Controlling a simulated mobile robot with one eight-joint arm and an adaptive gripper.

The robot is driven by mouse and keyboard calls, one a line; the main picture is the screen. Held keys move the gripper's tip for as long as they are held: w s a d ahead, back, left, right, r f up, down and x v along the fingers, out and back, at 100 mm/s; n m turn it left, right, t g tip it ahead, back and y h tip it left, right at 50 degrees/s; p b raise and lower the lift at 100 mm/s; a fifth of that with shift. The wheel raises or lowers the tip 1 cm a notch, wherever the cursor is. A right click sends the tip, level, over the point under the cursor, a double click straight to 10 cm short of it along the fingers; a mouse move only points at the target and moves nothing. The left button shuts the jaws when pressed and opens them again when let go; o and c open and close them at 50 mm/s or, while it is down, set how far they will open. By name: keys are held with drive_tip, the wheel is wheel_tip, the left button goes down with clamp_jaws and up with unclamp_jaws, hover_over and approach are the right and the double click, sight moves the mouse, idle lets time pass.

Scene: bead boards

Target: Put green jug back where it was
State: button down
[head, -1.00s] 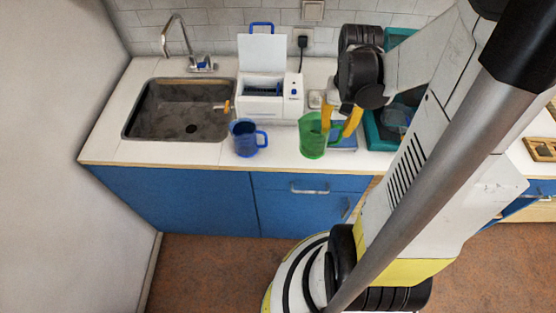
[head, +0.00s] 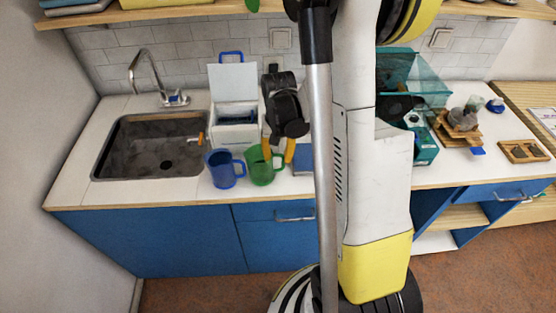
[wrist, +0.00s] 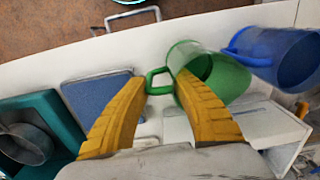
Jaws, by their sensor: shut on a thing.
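The green jug (head: 262,171) is upright near the front of the white counter, right beside a blue jug (head: 223,172). My gripper (head: 278,153) comes from the right with its yellow fingers on the green jug's handle side. In the wrist view the green jug (wrist: 228,76) has its handle (wrist: 155,82) between my fingertips (wrist: 157,78), and the gripper is shut on it. The blue jug (wrist: 285,55) lies just past the green one there. I cannot tell whether the green jug's base touches the counter.
A sink (head: 150,165) with a tap is at the left. A white box (head: 235,132) with its lid raised stands behind the jugs. A blue flat thing (wrist: 98,98) lies near my fingers. A teal container (head: 424,145) and wooden pieces (head: 460,130) are farther right.

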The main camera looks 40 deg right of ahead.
drive_tip(key=shift+f, duration=0.1)
drive_tip(key=shift+f, duration=0.15)
drive_tip(key=c, duration=1.1)
unclamp_jaws()
wheel_tip(320, 180, up, 12)
drive_tip(key=p, duration=0.3)
drive_tip(key=s+a+r+n+t, duration=0.2)
drive_tip(key=s+a+r, duration=0.1)
drive_tip(key=a, duration=0.3)
drive_tip(key=s+a+r+n+t, duration=0.2)
drive_tip(key=a+r, duration=0.2)
drive_tip(key=a, duration=0.2)
drive_tip(key=s+a+r+n+t, duration=0.2)
drive_tip(key=s+a+r+t, duration=0.1)
drive_tip(key=a, duration=0.3)
drive_tip(key=shift+s+r+n, duration=0.3)
drive_tip(key=shift+r+n, duration=0.1)
drive_tip(key=shift+r, duration=0.25)
